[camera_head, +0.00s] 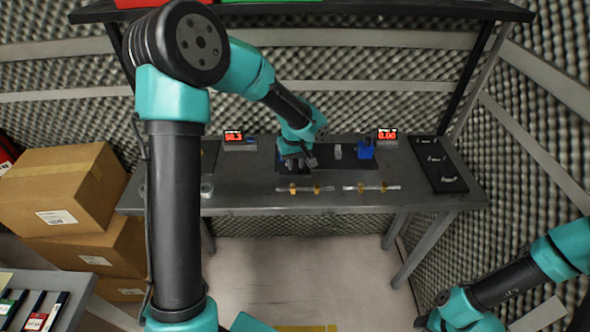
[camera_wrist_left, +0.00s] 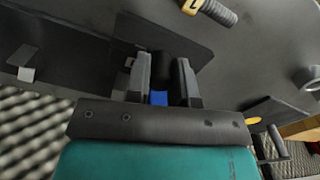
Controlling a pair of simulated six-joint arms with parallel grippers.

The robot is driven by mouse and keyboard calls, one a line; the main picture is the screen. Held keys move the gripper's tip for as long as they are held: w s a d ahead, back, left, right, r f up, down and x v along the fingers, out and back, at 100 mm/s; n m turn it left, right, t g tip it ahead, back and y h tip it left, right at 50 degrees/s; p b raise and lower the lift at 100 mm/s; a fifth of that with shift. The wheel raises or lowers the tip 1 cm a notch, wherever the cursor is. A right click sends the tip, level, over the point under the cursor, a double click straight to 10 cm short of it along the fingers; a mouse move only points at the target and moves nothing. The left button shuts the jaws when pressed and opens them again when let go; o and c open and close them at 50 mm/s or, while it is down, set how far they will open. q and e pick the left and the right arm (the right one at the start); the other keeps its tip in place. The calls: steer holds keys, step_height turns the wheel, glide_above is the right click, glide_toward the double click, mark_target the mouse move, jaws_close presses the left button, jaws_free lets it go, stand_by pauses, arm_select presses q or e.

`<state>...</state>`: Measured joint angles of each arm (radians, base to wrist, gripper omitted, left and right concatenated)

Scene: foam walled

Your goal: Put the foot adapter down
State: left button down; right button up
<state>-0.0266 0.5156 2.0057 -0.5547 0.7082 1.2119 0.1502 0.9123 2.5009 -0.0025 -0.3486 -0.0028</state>
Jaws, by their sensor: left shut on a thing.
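My left gripper (camera_head: 297,161) is low over the dark mat (camera_head: 324,165) on the grey bench. In the left wrist view its two grey fingers (camera_wrist_left: 160,75) are shut on a black, rounded piece (camera_wrist_left: 163,67), which I take to be the foot adapter. A small blue part (camera_wrist_left: 158,98) shows between the fingers just below it. The fingers hide much of the piece, and I cannot tell whether it touches the mat (camera_wrist_left: 196,42). My right gripper (camera_head: 424,320) is at the lower right, away from the bench; its jaws are unclear.
A small grey cylinder (camera_head: 338,152) and a blue fixture (camera_head: 365,149) stand right of my left gripper. Two rods with yellow parts (camera_head: 305,189) (camera_head: 371,187) lie along the front edge. A black tray (camera_head: 438,165) is at right; two red displays (camera_head: 233,136) (camera_head: 387,135) stand behind.

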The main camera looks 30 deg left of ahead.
mark_target(295, 169)
arm_select(q)
steer(key=shift+f, duration=1.75)
steer(key=shift+f, duration=0.15)
steer(key=c, duration=1)
jaws_free()
step_height(295, 169, up, 12)
steer(key=shift+r, duration=0.2)
steer(key=shift+o, duration=0.5)
